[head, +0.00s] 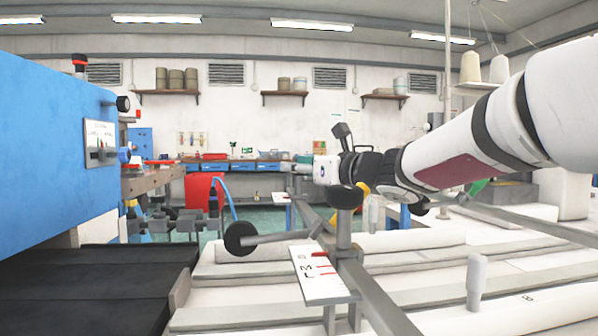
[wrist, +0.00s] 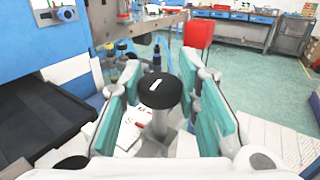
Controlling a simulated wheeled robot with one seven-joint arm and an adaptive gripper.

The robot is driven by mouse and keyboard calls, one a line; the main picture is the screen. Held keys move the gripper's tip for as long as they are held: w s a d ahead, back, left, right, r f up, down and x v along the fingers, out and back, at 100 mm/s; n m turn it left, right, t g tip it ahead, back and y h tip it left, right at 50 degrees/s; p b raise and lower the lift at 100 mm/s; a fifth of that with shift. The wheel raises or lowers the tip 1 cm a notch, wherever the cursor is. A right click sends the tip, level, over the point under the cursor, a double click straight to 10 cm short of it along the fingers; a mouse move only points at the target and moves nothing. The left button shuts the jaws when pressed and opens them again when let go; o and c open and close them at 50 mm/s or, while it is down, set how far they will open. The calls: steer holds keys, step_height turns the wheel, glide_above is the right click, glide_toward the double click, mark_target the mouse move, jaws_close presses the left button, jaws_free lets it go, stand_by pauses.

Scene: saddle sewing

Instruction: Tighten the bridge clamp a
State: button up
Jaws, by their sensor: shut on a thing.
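A round black knob (head: 345,197) tops a grey upright post (head: 343,233) on the rail in the head view. I take it to be bridge clamp a, though I see no letter on it. My gripper (head: 346,180) comes in from the right at the knob. In the wrist view the same knob (wrist: 160,91), with a white mark on top, sits between the teal pads of my gripper (wrist: 163,98). The pads are shut on it; the exact contact is hard to see. A white card (head: 320,272) with S, M, L and red marks lies beside the post.
Another black round knob (head: 240,238) sits on a bar reaching left from the rail (head: 375,295). A blue machine (head: 55,150) stands at the left above a dark belt (head: 90,290). A pale upright peg (head: 477,282) stands at the right. Green floor lies beyond.

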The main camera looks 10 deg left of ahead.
steer(key=o, duration=1.1)
steer(key=shift+o, duration=0.2)
steer(key=v, duration=1.2)
